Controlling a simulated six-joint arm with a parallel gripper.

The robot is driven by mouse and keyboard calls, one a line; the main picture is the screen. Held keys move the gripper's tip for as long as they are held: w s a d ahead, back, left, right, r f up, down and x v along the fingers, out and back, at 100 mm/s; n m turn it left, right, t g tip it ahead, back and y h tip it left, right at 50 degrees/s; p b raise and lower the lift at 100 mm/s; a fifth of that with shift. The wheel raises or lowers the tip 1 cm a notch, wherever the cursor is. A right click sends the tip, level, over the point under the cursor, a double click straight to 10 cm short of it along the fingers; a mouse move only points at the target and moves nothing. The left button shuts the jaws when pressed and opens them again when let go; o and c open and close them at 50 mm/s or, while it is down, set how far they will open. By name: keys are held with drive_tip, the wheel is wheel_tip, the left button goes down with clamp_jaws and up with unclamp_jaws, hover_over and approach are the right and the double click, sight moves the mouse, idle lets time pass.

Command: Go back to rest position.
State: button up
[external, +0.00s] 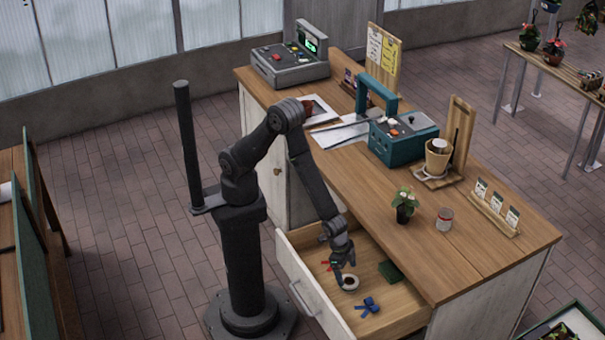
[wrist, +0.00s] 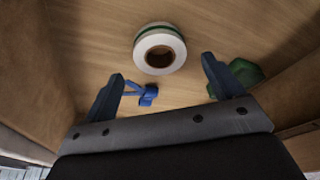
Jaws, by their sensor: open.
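My gripper (external: 343,263) reaches down into the open drawer (external: 292,285) on the front of the wooden counter. In the wrist view my gripper (wrist: 160,82) has its two dark fingers spread wide with nothing held between them. A white and green roll of tape (wrist: 160,48) lies on the drawer floor just beyond the fingertips; it also shows in the external view (external: 350,283), close beneath the fingers. My arm bends over from its dark column to the left of the counter.
The drawer also holds a blue item (external: 369,304), a red item (external: 327,265) and a green block (external: 390,271). Drawer walls surround my gripper closely. On the counter stand a potted plant (external: 405,205), a jar (external: 444,219), a teal toolbox (external: 405,138) and a cash register (external: 289,65).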

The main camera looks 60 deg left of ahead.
sight(349, 281)
drive_tip(key=v, duration=0.7)
drive_tip(key=x, duration=1.1)
drive_tip(key=shift+f, duration=0.4)
wheel_tip(349, 281, up, 34)
drive_tip(key=w+a+m, duration=0.1)
drive_tip(key=w+a, duration=0.7)
drive_tip(key=w, duration=0.3)
drive_tip(key=shift+f, duration=0.2)
drive_tip(key=shift+o, duration=0.2)
drive_tip(key=shift+s, duration=0.1)
drive_tip(key=shift+o, duration=1.4)
